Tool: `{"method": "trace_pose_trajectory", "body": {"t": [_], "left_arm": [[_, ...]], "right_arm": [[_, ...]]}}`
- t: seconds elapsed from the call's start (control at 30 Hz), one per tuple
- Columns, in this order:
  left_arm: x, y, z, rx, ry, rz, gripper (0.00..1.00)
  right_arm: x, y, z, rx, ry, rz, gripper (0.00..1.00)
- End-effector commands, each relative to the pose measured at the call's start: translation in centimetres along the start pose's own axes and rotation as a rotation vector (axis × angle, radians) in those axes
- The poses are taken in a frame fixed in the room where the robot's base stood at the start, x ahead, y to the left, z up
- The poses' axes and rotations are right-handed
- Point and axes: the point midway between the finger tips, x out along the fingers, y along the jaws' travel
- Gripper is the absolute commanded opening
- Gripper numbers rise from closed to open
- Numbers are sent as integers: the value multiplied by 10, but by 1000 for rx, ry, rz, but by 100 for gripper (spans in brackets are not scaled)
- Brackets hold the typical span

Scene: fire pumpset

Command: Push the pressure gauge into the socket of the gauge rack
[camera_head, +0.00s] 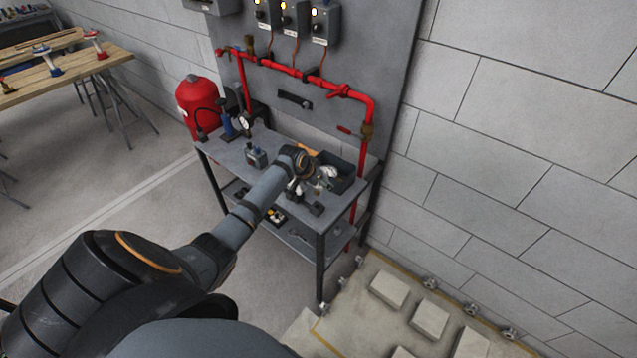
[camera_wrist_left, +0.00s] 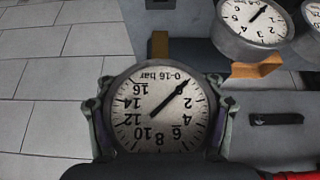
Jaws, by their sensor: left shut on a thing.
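My left gripper (camera_head: 318,178) is above the right part of the grey metal table (camera_head: 233,161), and the arm hides much of what lies under it. In the left wrist view its fingers are shut on the two sides of a round pressure gauge (camera_wrist_left: 160,112), with a white 0-16 bar dial and dark rim. The dial appears upside down. My right gripper is not in view.
Two more gauges, one (camera_wrist_left: 252,25) above an orange-brown block, are at the upper right of the wrist view. A dark bin (camera_head: 345,183) is close beside the gripper. Red pipes (camera_head: 300,73) run behind the table. A red tank (camera_head: 196,100) stands left.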

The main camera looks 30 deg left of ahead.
Motion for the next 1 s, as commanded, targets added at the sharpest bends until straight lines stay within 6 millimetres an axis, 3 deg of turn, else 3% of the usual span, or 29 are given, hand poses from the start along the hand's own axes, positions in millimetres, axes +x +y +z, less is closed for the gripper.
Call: {"method": "trace_pose_trajectory", "body": {"t": [0.5, 1.0], "left_arm": [[45, -1, 26, 0, 2, 0, 1], [49, -1, 28, 0, 3, -1, 1]], "right_arm": [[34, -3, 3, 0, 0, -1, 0], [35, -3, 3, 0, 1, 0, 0]]}}
